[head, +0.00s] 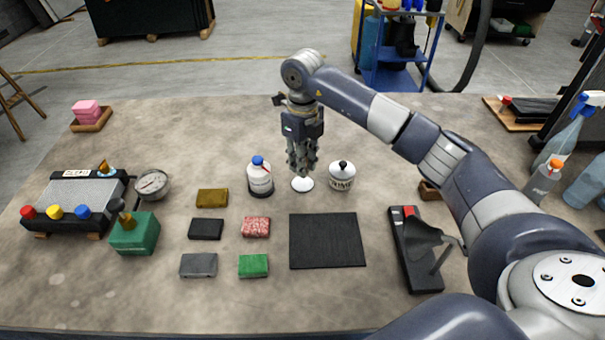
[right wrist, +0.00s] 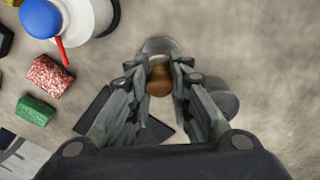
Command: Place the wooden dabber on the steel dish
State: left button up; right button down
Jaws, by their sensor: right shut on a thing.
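My right gripper (head: 302,170) points straight down over the table, left of the middle of the mat's back edge. Its fingers are shut on the wooden dabber, whose round brown top (right wrist: 160,80) shows between the fingertips in the right wrist view (right wrist: 158,72). In the head view the fingers hide the dabber. I cannot tell whether the dabber touches the dish. My left gripper is not in view.
A white bottle with a blue cap (head: 260,178) stands close left of the dish, and a white lidded jar (head: 342,177) close right. A black mat (head: 327,240) and several coloured blocks lie in front. A black press-like tool (head: 415,250) is at right.

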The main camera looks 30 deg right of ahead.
jog(key=shift+w+f+b, duration=0.1)
jog(key=shift+f+b, duration=1)
jog(key=shift+f, duration=0.65)
jog(key=shift+f, duration=0.2)
jog(key=c, duration=1.5)
grip_release()
jog(key=shift+o, duration=0.2)
jog(key=shift+r, duration=0.1)
